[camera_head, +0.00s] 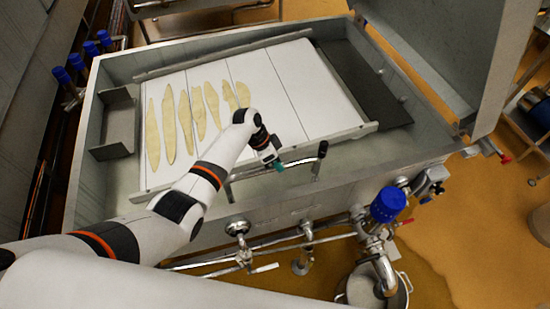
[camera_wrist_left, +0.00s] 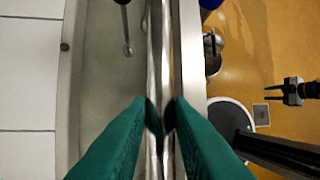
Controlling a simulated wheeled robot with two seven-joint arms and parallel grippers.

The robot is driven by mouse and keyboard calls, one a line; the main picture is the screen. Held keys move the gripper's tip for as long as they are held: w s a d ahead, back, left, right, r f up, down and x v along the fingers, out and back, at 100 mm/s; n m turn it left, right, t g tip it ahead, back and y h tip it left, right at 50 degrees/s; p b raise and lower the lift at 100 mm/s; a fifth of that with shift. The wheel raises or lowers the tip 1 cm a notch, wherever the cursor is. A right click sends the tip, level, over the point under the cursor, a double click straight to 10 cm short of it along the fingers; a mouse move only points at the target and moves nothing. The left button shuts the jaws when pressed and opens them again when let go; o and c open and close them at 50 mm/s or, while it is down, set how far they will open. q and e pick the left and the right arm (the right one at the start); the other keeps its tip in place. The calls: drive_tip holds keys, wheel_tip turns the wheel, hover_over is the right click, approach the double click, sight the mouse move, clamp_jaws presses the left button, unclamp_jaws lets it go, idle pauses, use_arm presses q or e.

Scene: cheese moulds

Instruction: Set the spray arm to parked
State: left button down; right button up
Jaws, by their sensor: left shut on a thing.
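My left gripper (camera_head: 276,164) is over the front rim of the vat, at the metal bar. In the left wrist view its green fingers (camera_wrist_left: 160,103) are shut around the shiny metal bar (camera_wrist_left: 156,60), which seems to be the spray arm; in the head view the bar (camera_head: 298,162) runs along the rim. A lever with a black grip (camera_head: 322,149) stands at its right end; the lever also shows in the left wrist view (camera_wrist_left: 125,28). The fingers hide the held part of the bar.
The steel vat (camera_head: 120,73) holds white panels (camera_head: 265,85) with several pale strips (camera_head: 169,122). A raised lid (camera_head: 450,50) stands at the right. Below the front rim are pipes, a blue-capped valve (camera_head: 388,205) and a bucket (camera_head: 402,296). Orange floor (camera_head: 470,240) lies open at the right.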

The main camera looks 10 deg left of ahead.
use_arm(q)
drive_tip(key=shift+s+f, duration=0.15)
drive_tip(key=shift+s, duration=0.05)
drive_tip(key=c, duration=1.3)
unclamp_jaws()
drive_tip(key=shift+d, duration=0.1)
